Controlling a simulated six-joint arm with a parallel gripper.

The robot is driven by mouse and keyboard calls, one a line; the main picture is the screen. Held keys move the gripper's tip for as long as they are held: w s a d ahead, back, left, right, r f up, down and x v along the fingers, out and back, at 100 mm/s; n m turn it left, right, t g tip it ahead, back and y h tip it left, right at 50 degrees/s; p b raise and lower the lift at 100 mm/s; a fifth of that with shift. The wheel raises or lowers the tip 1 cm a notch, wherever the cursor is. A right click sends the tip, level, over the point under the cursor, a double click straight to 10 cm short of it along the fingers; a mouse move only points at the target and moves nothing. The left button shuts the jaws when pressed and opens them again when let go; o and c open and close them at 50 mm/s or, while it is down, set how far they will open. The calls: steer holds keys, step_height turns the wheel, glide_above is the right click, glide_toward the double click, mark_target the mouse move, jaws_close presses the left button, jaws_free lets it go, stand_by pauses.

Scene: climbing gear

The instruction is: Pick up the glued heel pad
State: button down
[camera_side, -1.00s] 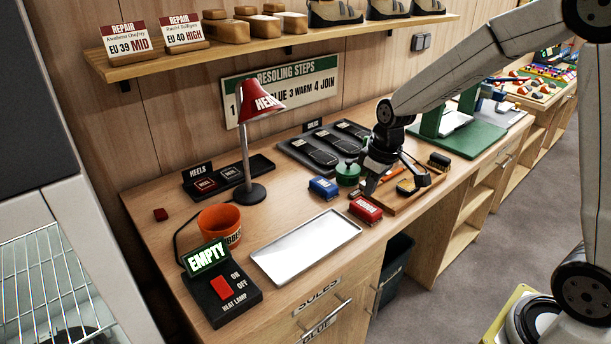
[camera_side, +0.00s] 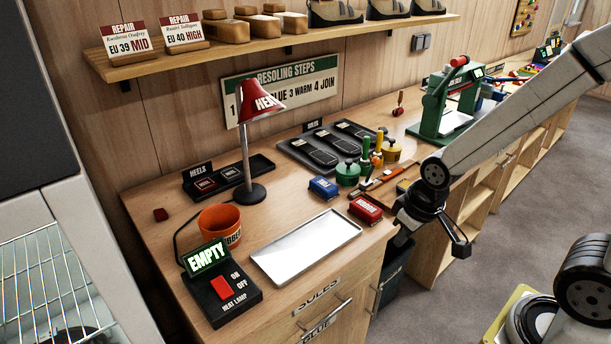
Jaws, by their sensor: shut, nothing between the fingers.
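Two small dark heel pads lie in the black tray marked HEELS (camera_side: 262,166) at the back left of the bench. The left heel pad (camera_side: 206,185) has a red-edged label; the right heel pad (camera_side: 231,173) lies beside it. I cannot tell whether either carries glue. My gripper (camera_side: 461,246) is shut and empty, at the bench's front edge on the right, far from the heel pads.
A red desk lamp (camera_side: 262,101) stands by the tray. An orange tub (camera_side: 220,224), a heat lamp switch box (camera_side: 221,299) and an empty metal tray (camera_side: 306,246) are in front. Black soles (camera_side: 313,150), glue pots and red and blue boxes (camera_side: 366,208) stand right of these.

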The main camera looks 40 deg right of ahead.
stand_by(0.4)
jaws_free()
